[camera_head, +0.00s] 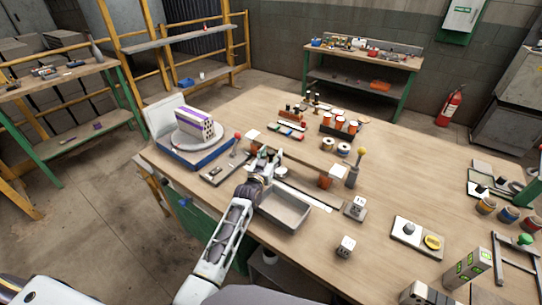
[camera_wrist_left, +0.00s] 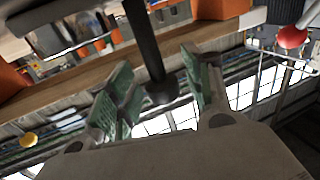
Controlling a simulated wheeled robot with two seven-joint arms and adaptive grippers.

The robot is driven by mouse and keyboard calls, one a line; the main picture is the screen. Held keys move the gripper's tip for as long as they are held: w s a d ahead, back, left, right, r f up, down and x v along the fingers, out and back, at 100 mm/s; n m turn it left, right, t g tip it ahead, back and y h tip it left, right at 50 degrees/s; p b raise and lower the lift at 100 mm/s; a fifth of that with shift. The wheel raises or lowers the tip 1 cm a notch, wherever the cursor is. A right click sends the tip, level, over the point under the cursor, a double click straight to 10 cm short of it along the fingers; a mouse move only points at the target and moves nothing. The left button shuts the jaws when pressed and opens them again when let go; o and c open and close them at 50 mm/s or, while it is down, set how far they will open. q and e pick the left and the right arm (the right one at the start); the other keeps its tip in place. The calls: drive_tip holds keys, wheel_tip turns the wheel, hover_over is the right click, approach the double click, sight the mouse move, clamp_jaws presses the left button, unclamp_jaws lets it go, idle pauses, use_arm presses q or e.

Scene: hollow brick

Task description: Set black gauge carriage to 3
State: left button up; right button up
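My left gripper (camera_head: 262,165) is at the near side of a long rail between two white-and-orange end blocks (camera_head: 333,174). In the left wrist view its green-padded fingers (camera_wrist_left: 157,88) are apart. A black rod with a rounded knob (camera_wrist_left: 161,92) stands between the fingers, with gaps visible on both sides; it looks like part of the black gauge carriage. In the head view my gripper hides most of the carriage, and I cannot read a scale or its setting. My right gripper is not in view.
A red-ball lever (camera_head: 238,136) stands left of the gripper and a yellow-ball lever (camera_head: 362,151) to the right. A grey open tray (camera_head: 286,211) lies in front. A turntable with a striped box (camera_head: 194,124) is behind left.

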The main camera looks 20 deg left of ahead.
use_arm(q)
drive_tip(key=shift+s, duration=0.2)
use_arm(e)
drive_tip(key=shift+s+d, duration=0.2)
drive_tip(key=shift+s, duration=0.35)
use_arm(q)
drive_tip(key=shift+s+a, duration=0.15)
drive_tip(key=shift+s, duration=0.6)
drive_tip(key=shift+s+a, duration=0.2)
drive_tip(key=shift+s, duration=2.35)
drive_tip(key=shift+s+a, duration=0.2)
drive_tip(key=shift+s, duration=2.3)
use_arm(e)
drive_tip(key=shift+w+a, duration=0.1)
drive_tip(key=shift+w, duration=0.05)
